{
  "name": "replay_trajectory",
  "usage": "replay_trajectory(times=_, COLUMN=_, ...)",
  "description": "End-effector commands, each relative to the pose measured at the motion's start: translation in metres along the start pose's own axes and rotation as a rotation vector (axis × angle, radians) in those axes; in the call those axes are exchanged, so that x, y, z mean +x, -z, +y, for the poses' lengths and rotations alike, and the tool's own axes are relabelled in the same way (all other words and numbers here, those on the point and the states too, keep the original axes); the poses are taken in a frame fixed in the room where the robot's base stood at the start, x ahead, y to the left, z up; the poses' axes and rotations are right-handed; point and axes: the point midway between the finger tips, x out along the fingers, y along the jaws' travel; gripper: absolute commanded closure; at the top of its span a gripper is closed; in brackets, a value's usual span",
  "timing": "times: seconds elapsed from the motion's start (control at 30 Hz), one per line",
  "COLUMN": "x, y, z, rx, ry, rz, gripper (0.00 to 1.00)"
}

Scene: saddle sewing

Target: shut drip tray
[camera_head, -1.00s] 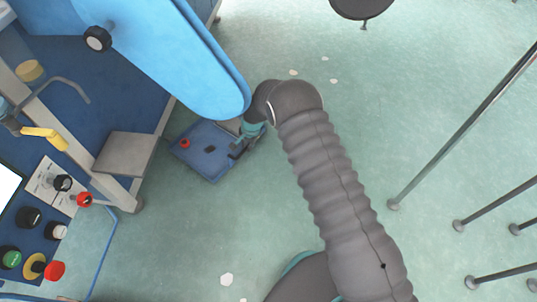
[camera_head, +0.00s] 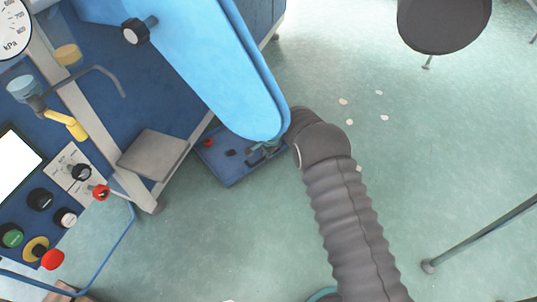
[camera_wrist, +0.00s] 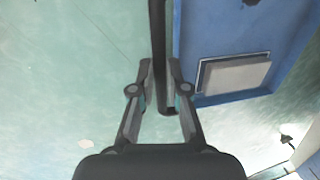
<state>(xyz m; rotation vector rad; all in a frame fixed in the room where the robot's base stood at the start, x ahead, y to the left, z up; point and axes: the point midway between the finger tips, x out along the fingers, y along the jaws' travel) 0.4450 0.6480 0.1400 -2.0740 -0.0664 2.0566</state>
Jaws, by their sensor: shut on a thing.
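The drip tray (camera_head: 228,174) is a shallow blue tray low at the floor, sticking out from under the blue machine. A small red thing and a dark thing lie in it. My gripper (camera_head: 263,154) is at the tray's right end, partly hidden by the light blue arm of the machine. In the wrist view my gripper (camera_wrist: 160,88) is shut on a dark bar (camera_wrist: 159,45) that runs between its fingers. The bar looks like the tray's handle, but its join to the tray is hidden.
The light blue machine arm (camera_head: 220,70) hangs close over my gripper. A grey step (camera_head: 153,153) and a machine leg (camera_head: 150,198) stand left of the tray. A dark round stool (camera_head: 445,22) and a metal post (camera_head: 480,236) stand at the right. The green floor between is largely clear.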

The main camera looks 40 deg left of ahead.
Motion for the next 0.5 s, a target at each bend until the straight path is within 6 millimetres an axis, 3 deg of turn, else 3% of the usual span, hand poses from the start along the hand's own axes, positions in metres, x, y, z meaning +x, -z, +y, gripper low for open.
replay_trajectory(times=0.03, x=-0.0002, y=-0.0008, z=-0.0070, rx=-0.001, ry=0.018, rz=0.006, gripper=0.81)
replay_trajectory(times=0.1, x=-0.0003, y=-0.0008, z=-0.0073, rx=-0.001, ry=0.019, rz=0.007, gripper=0.63)
replay_trajectory(times=0.13, x=-0.0003, y=-0.0005, z=-0.0068, rx=-0.001, ry=0.018, rz=0.006, gripper=0.61)
replay_trajectory(times=0.5, x=-0.0061, y=0.0052, z=-0.0021, rx=0.006, ry=0.013, rz=0.006, gripper=0.61)
